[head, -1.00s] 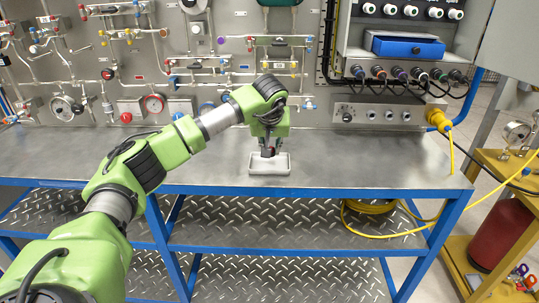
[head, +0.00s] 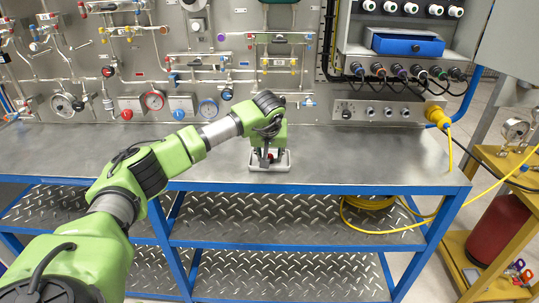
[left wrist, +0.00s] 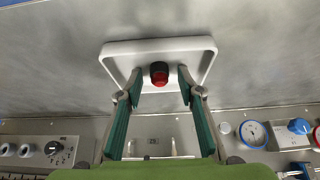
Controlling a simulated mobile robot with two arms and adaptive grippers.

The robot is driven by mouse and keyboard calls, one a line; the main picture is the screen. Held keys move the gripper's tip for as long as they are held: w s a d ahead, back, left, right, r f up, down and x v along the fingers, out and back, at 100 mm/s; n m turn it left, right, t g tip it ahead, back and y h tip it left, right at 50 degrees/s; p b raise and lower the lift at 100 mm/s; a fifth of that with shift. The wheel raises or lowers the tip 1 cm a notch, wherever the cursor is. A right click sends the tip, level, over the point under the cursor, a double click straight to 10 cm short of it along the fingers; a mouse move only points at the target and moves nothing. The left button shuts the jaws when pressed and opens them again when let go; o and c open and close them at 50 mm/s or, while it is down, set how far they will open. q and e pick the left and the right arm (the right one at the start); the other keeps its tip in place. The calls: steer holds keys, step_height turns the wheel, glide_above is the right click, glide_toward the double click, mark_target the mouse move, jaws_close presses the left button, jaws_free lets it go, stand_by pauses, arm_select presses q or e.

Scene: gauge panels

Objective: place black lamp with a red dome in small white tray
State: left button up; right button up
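The small white tray (head: 285,167) lies on the metal bench top below my left gripper; it also shows in the left wrist view (left wrist: 203,43). The black lamp with a red dome (left wrist: 159,73) appears to stand inside the tray, near one of its long sides. In the head view a bit of its red dome (head: 271,157) shows between the fingers. My left gripper (head: 264,161) is open around the lamp. In the left wrist view its two fingertips (left wrist: 159,83) are apart from the lamp, with a gap on each side. My right gripper is out of view.
The gauge panel (head: 225,60) with pipes and valves rises behind the bench. A yellow cable (head: 449,150) hangs over the bench's right end. The bench top (head: 350,160) is clear around the tray.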

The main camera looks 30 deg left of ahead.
arm_select(q)
steer(key=shift+r, duration=0.3)
steer(key=b+v, duration=0.1)
steer(key=v, duration=1.1)
steer(key=shift+b, duration=0.35)
